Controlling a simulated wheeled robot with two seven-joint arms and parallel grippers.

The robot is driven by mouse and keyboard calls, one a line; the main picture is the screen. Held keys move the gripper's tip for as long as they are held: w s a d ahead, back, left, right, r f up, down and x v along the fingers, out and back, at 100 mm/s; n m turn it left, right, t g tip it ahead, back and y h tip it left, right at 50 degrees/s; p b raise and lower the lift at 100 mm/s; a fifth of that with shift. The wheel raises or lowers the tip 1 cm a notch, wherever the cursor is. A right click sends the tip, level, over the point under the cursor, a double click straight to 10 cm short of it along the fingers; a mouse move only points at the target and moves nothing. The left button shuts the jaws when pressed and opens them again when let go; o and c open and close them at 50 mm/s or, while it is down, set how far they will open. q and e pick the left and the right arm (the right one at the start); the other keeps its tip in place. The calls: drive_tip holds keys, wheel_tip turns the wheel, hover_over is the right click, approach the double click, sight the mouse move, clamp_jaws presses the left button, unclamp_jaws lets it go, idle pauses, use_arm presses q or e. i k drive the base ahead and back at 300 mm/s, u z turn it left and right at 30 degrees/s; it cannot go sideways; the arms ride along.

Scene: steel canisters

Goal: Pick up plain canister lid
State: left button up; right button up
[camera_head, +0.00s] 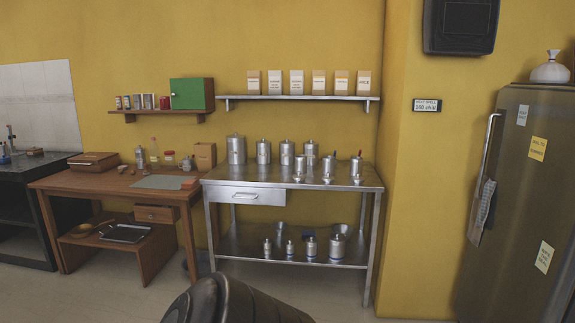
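Several steel canisters stand on a steel table (345,181) in the middle of the view. The back row holds a large canister (236,152) at the left and smaller ones beside it (263,153). In front stand shorter canisters (299,170), two of them (328,170) (356,170) with a dark, reddish-tipped piece near the top. Lids seem to sit on the canisters, but they are too small to tell which one is the plain lid. Neither gripper is in view.
More small canisters and a funnel-like bowl stand on the table's lower shelf (250,252). A wooden desk (100,183) with jars adjoins at the left. A wall shelf (300,97) with packets hangs above. A fridge (520,190) stands at the right.

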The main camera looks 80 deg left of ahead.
sight(358, 178)
drive_tip(key=u, duration=2.3)
